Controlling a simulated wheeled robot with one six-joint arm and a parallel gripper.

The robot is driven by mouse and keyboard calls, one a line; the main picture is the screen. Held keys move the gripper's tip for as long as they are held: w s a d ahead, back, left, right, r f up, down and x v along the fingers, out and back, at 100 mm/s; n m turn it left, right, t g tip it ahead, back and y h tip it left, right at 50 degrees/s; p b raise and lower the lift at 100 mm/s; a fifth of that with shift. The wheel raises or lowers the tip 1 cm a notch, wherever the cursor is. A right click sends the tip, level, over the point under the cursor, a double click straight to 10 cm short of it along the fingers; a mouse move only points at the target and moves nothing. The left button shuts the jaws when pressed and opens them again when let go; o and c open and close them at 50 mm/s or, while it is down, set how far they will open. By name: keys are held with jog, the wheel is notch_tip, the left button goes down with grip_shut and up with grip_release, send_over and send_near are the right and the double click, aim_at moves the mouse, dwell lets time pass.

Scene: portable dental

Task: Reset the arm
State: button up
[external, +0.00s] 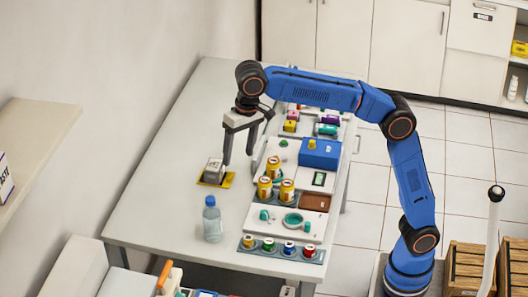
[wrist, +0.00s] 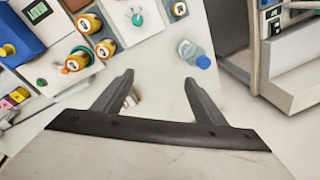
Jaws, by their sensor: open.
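My arm is blue with black joints and reaches left over a white table (external: 160,180). My gripper (external: 239,162) hangs from its end, pointing down above the table, with its two dark fingers apart. In the wrist view my gripper (wrist: 158,80) shows both fingers spread, with no object held between them. A small grey-and-white block (external: 214,169) rests on a yellow pad (external: 229,181) to the left of the fingers. In the wrist view a pale object (wrist: 131,98), partly hidden, shows beside the left finger.
A water bottle (external: 212,219) stands near the front of the table. Several yellow cans (external: 265,188), a blue box (external: 320,153) and a row of coloured knobs (external: 289,247) occupy the right side. The table's left part is mostly bare. Wooden crates (external: 466,268) stand at right.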

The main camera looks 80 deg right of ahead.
jog(key=s+d+f+n+t, duration=0.2)
jog(key=s+d+f, duration=0.1)
jog(key=s+d, duration=0.6)
jog(key=s+d+f+n+t, duration=0.15)
jog(key=s+d+f, duration=0.25)
jog(key=s+d, duration=0.5)
jog(key=s+d+f+n, duration=0.1)
jog(key=s+d+f, duration=0.3)
jog(key=s+f, duration=0.7)
jog(key=s+d+f+n, duration=0.2)
jog(key=s+d+f, duration=0.2)
jog(key=s+f, duration=0.7)
notch_tip(320, 180, down, 3)
jog(key=shift+d+r+h, duration=0.1)
jog(key=shift+d+h, duration=0.05)
jog(key=shift+h, duration=0.25)
